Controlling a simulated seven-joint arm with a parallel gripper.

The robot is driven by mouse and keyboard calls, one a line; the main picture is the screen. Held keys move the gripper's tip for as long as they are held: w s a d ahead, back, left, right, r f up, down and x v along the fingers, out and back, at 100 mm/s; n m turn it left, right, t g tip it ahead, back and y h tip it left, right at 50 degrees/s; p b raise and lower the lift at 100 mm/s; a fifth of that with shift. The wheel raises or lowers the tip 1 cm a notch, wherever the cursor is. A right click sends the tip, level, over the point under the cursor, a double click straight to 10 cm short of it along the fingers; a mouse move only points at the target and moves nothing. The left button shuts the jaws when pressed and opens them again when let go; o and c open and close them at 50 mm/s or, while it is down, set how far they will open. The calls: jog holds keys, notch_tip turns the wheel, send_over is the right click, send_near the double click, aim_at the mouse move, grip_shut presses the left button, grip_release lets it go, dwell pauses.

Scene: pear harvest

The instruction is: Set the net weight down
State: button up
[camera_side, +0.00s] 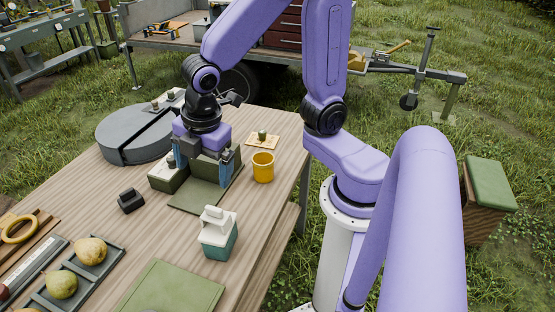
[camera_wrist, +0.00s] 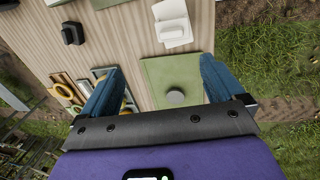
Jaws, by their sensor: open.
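Nothing clearly shows held between the fingers, which also show in the wrist view (camera_wrist: 162,65). A small black weight-like block (camera_side: 131,200) stands on the table left of the gripper, apart from it. It also shows in the wrist view (camera_wrist: 72,33). I cannot tell which of these is the net weight.
A white and teal bottle-like item (camera_side: 218,236) and a yellow cup (camera_side: 263,167) stand near the gripper. A large grey split disc (camera_side: 130,128) is behind left. A tray with pears (camera_side: 91,249) and a green mat (camera_side: 172,290) lie in front. Bare wood lies between them.

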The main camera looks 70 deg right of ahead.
jog(key=s+d+m, duration=0.2)
jog(key=s, duration=0.4)
jog(key=s+d+r+m+g, duration=0.1)
jog(key=s+d+m, duration=0.2)
jog(key=s, duration=0.4)
jog(key=shift+s+d+g, duration=0.15)
jog(key=shift+s+g, duration=0.15)
dwell(0.4)
